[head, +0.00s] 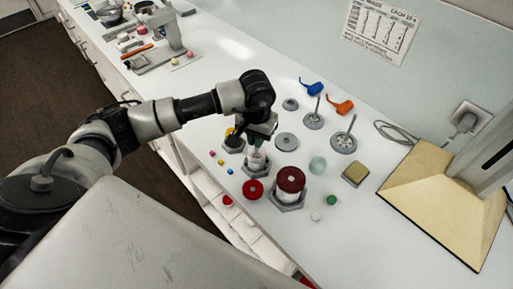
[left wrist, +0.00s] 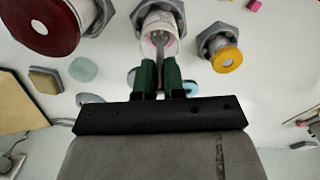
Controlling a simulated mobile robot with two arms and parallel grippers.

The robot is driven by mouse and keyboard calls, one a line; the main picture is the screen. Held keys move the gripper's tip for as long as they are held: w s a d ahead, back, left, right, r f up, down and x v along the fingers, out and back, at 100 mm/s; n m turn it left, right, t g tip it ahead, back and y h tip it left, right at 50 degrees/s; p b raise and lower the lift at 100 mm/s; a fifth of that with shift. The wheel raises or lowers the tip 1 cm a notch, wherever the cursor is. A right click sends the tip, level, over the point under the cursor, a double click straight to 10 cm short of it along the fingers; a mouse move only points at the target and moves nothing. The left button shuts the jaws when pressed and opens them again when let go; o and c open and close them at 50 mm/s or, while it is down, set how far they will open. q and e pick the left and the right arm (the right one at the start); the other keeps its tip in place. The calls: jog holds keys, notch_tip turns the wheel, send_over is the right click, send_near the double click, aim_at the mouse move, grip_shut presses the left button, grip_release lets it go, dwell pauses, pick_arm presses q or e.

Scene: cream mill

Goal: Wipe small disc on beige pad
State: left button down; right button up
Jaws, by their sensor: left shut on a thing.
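My left gripper (head: 262,140) points down over a white cup (head: 257,160) set in a grey hexagonal holder. In the left wrist view its green fingertips (left wrist: 160,72) are shut on a thin grey stem (left wrist: 160,46), which reaches into the pink-marked mouth of the white cup (left wrist: 160,22). Any disc on the stem's lower end is hidden in the cup. The beige pad (head: 355,173) lies flat on the counter to the right of the gripper, apart from it; it also shows in the left wrist view (left wrist: 45,79). My right gripper is not in view.
A cylinder with a dark red top (head: 291,180) stands near the cup, and a yellow-rimmed pot (head: 232,137) on its other side. Stemmed grey discs (head: 343,143), a flat grey disc (head: 286,142) and a pale blue disc (head: 317,165) lie around. A beige machine base (head: 430,190) is at right.

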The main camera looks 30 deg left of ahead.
pick_arm(q)
notch_tip(320, 180, up, 7)
jog(key=shift+b, duration=1.2)
